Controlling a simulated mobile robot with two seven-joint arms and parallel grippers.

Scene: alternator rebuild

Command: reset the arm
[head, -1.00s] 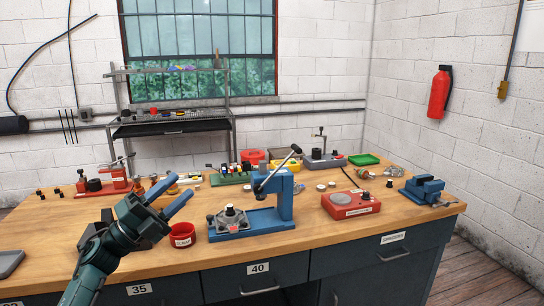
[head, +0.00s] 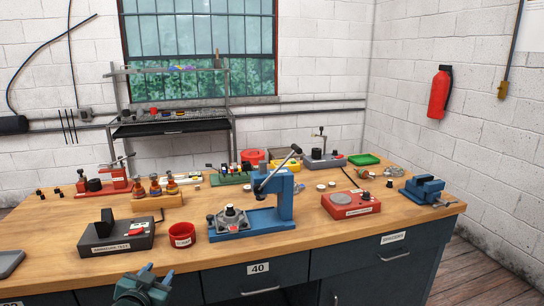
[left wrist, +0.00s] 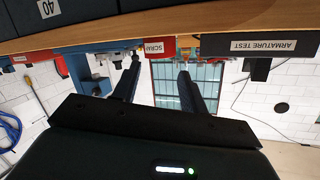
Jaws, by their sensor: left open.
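My left gripper (head: 156,270) is at the bottom edge of the head view, in front of the bench's front edge and low against the drawers. Its two fingers are apart with nothing between them. In the left wrist view, both dark fingers (left wrist: 158,68) stand apart and the picture is upside down. The rest of my left arm is cut off below the head view. My right gripper shows in neither view.
On the bench (head: 360,228) stand a black armature test box (head: 122,240), a red scrap cup (head: 182,235), a blue press (head: 284,205) with a lever, a red tester (head: 351,204) and a blue vise (head: 424,190). Drawers (head: 258,280) are below.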

